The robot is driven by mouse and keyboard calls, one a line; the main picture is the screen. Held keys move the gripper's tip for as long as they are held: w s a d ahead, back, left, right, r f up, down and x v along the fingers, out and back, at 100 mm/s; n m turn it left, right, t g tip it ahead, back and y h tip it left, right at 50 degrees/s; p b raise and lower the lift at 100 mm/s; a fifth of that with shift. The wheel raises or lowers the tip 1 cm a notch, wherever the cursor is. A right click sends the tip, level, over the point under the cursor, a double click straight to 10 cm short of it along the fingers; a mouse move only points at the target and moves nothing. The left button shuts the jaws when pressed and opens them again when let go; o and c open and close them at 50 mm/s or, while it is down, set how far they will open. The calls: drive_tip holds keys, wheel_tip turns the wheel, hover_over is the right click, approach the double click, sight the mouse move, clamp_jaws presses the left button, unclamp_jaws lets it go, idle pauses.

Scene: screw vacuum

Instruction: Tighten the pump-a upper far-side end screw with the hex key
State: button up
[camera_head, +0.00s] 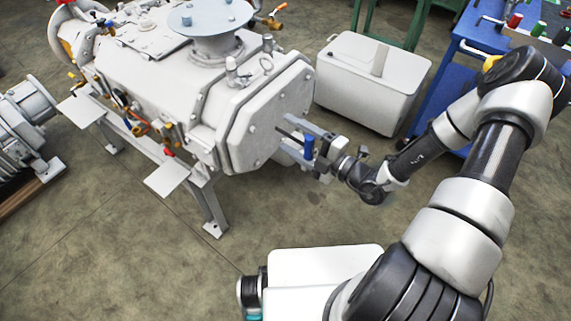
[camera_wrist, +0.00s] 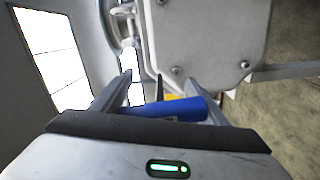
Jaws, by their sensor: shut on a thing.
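The large pale grey pump (camera_head: 160,80) stands on a metal frame, with its flat end plate (camera_head: 262,125) facing my arm. In the wrist view the end plate (camera_wrist: 205,30) fills the upper middle, with a screw (camera_wrist: 176,71) near its lower left corner and another screw (camera_wrist: 245,65) near its lower right. My gripper (camera_head: 300,143) is beside the plate, shut on the blue-handled hex key (camera_head: 309,147). In the wrist view the blue handle (camera_wrist: 178,108) lies crosswise between the fingers. Its dark shaft points toward the plate; whether its tip touches a screw cannot be told.
A pale closed box (camera_head: 365,85) stands on the floor behind my gripper. A blue workbench (camera_head: 455,70) with tools is at the upper right. Another machine (camera_head: 25,125) is at the left edge. The floor in front of the pump is clear.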

drive_tip(key=shift+g+y, duration=0.3)
drive_tip(key=shift+g, duration=0.1)
drive_tip(key=f, duration=0.1)
drive_tip(key=a+f, duration=0.1)
drive_tip(key=f+b, duration=0.1)
drive_tip(key=shift+s+a+f, duration=0.15)
drive_tip(key=shift+a+f, duration=0.1)
drive_tip(key=shift+f, duration=0.15)
drive_tip(key=shift+p, duration=0.3)
drive_tip(key=shift+p+x, duration=0.4)
drive_tip(key=shift+x, duration=2.4)
drive_tip(key=shift+p, duration=0.5)
drive_tip(key=shift+a, duration=0.15)
